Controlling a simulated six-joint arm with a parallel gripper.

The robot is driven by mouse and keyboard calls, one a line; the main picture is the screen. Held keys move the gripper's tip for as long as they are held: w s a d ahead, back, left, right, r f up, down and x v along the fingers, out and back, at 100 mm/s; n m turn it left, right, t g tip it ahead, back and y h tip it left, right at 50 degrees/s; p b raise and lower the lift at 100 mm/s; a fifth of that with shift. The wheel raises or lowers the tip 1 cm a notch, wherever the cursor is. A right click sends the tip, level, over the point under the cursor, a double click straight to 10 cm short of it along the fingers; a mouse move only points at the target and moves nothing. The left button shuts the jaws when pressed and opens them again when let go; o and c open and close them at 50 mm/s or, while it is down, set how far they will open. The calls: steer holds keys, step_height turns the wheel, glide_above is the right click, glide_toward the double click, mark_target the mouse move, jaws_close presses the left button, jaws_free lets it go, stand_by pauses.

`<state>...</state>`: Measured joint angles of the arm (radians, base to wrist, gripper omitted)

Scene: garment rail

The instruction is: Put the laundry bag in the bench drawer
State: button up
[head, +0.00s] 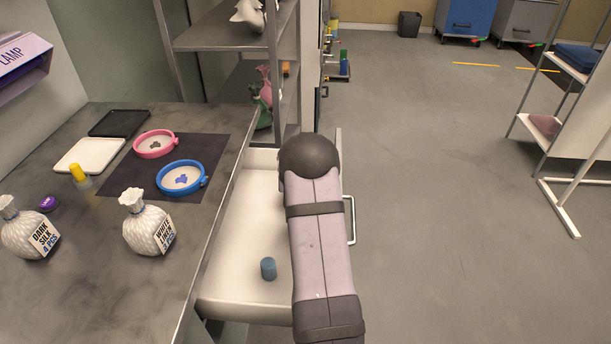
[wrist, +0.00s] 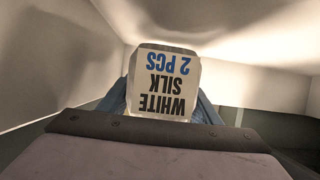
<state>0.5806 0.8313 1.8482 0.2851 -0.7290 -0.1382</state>
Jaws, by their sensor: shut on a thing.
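In the wrist view, a laundry bag's tag (wrist: 165,84) reads "WHITE SILK 2 PCS", upside down. Blue material shows on both sides of the tag; I cannot tell how much of it is bag. My gripper (wrist: 160,128) is shut on this laundry bag, with pale drawer walls around it. Its fingertips are not clearly seen. In the head view, the bench drawer (head: 238,228) is pulled out beside the bench, and my arm reaches down over its right part. The arm hides the gripper and bag there.
Two white bags, "DARK SILK" (head: 22,232) and another (head: 146,228), stand on the bench (head: 75,300) with pink (head: 155,143) and blue (head: 181,177) rings. A metal shelf (head: 220,40) stands behind.

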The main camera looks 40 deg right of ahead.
steer(key=shift+f, duration=1.1)
steer(key=shift+f, duration=0.2)
steer(key=o, duration=1.2)
steer(key=shift+r, duration=0.1)
steer(key=shift+r, duration=0.15)
steer(key=shift+s+a, duration=0.2)
steer(key=v, duration=1.1)
steer(key=shift+s+a, duration=0.15)
